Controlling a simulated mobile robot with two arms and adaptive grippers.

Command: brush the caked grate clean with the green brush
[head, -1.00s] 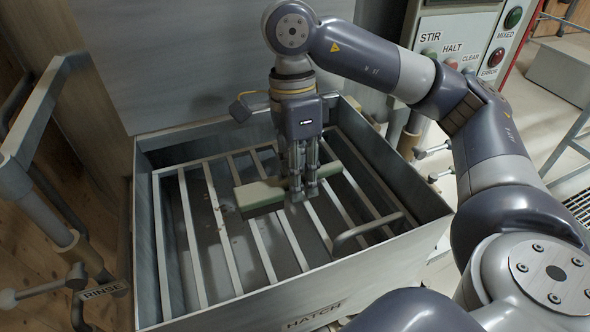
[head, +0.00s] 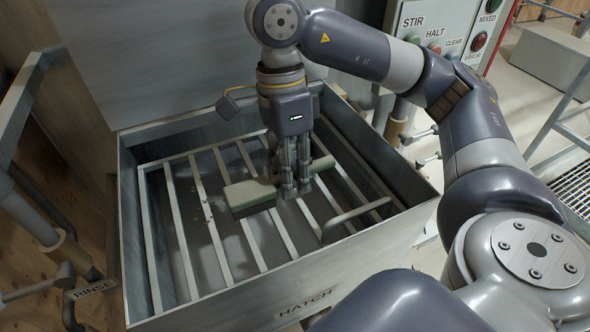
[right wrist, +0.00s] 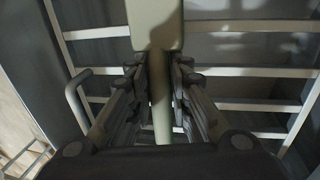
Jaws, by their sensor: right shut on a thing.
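The grate (head: 180,226) is a frame of pale bars inside the open grey hopper. A few small light specks show by its left-hand bars. The green brush (head: 250,196) has a pale green block with a darker green underside, lying over the middle bars. My right gripper (head: 290,190) is shut on the brush's handle from above. In the right wrist view the brush (right wrist: 157,22) reaches up between the fingers, with grate bars below it. Whether the brush touches the bars I cannot tell. My left gripper is not in view.
The hopper's walls (head: 138,280) surround the grate, with a HATCH label in front and a curved handle (head: 350,215) inside at right. A RINSE lever (head: 66,275) stands at left. A button panel (head: 440,30) is behind at right.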

